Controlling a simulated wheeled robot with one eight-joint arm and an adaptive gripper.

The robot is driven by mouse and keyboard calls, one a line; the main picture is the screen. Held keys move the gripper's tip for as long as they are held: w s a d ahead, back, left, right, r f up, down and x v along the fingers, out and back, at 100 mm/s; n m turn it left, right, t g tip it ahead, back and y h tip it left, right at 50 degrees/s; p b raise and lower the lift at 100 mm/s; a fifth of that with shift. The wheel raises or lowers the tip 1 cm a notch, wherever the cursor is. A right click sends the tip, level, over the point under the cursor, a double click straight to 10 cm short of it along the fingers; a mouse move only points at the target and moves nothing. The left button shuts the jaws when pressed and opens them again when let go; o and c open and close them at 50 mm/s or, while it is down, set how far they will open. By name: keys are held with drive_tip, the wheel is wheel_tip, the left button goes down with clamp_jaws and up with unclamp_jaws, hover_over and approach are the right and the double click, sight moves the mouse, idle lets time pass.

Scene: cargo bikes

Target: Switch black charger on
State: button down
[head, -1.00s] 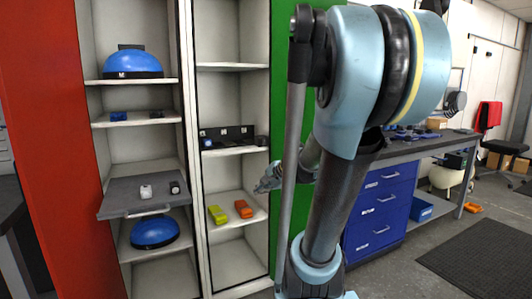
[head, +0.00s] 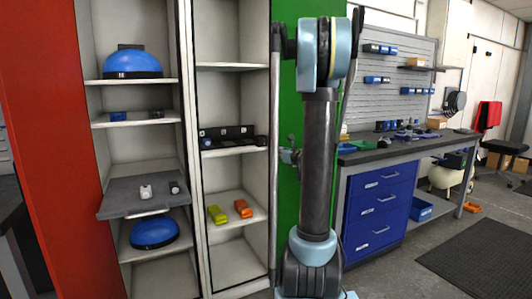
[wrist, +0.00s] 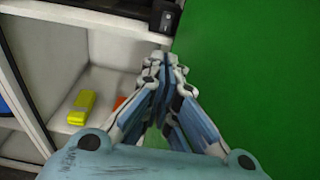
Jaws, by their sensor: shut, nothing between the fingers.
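A small black device (head: 262,141) sits at the right end of the middle shelf in the right-hand cabinet column, beside a black strip (head: 228,133). It may be the black charger. In the wrist view, a black box with a small light-marked rocker-like part (wrist: 166,16) shows at the top, cut by the frame edge; its switch position cannot be told. My gripper (wrist: 163,62) is shut and empty, apart from and below that box in the picture. In the head view my gripper (head: 291,155) shows small in front of the green panel, partly hidden by my arm.
Yellow (head: 217,214) and orange (head: 243,209) items lie on the shelf below. A pulled-out grey shelf (head: 127,205) at left holds a white and a black item. The green panel (wrist: 255,70) stands close right of my gripper. A blue-drawer workbench (head: 380,208) stands at right.

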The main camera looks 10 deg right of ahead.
sight(264, 149)
idle(0.3)
drive_tip(key=x, duration=1.4)
drive_tip(key=shift+w+a, duration=0.1)
drive_tip(key=shift+w, duration=0.2)
drive_tip(key=shift+s+f, duration=0.1)
drive_tip(key=shift+s+f, duration=0.1)
drive_tip(key=shift+s, duration=0.15)
drive_tip(key=f+v, duration=0.3)
drive_tip(key=v, duration=1)
drive_tip(key=shift+s+d, duration=0.15)
drive_tip(key=shift+d, duration=0.05)
drive_tip(key=shift+f, duration=0.1)
